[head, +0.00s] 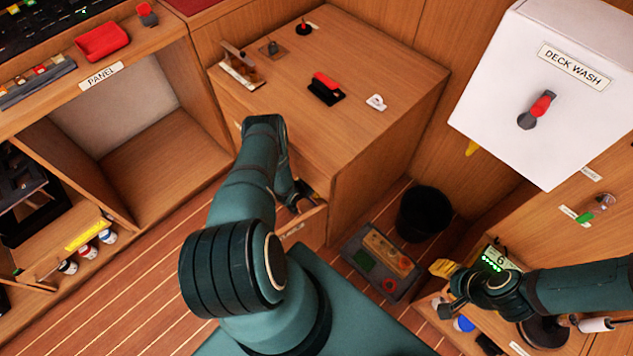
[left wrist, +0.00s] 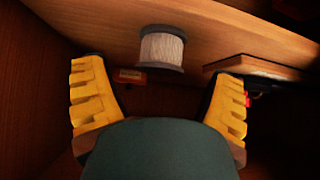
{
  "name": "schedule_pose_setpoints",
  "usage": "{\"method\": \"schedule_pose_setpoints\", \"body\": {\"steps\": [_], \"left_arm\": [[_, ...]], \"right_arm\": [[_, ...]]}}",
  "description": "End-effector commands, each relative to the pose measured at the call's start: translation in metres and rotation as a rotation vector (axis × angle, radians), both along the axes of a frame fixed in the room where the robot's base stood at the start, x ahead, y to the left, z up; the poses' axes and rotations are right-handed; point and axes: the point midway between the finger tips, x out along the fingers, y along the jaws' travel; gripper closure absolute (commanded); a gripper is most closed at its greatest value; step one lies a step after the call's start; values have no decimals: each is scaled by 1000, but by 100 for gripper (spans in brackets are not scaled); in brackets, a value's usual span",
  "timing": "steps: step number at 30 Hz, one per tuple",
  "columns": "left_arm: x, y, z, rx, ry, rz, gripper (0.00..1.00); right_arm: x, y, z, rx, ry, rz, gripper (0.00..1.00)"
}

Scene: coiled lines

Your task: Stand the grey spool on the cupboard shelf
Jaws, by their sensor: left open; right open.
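The grey spool (left wrist: 162,48), wound with pale line, shows in the left wrist view against a wooden surface, ahead of my left gripper (left wrist: 158,85). The yellow fingers are spread wide, with the spool beyond and between them, apart from both. In the head view my left arm bends down at the drawer (head: 303,225) of the wooden cabinet, and the spool is hidden there. My right gripper (head: 452,290) is open and empty at the lower right, beside a small display with green lights. Open cupboard compartments (head: 165,155) show at the left; I cannot tell which is the named shelf.
A white DECK WASH box (head: 548,90) juts out at the upper right. Small jars (head: 88,251) sit at the lower left.

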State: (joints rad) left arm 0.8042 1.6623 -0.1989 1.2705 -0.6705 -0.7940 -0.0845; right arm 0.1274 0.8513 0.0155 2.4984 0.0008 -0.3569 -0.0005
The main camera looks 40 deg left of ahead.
Motion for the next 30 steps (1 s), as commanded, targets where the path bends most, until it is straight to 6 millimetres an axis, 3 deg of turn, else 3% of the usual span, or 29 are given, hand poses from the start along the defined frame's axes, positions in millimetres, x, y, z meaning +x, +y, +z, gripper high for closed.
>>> {"method": "schedule_pose_setpoints", "body": {"steps": [2, 15, 21, 30], "left_arm": [[-14, 0, 18, 0, 3, 1, 15], [-108, -4, 11, -2, 3, 1, 15], [-127, -4, 11, 1, 1, 1, 15], [-131, -4, 10, 1, 0, -1, 15]], "right_arm": [[-2, 0, 12, 0, 4, 1, 53], [-4, 1, 22, 2, 10, 3, 53], [-5, 1, 24, 3, 11, 3, 53], [-5, 1, 24, 3, 11, 3, 53]]}}
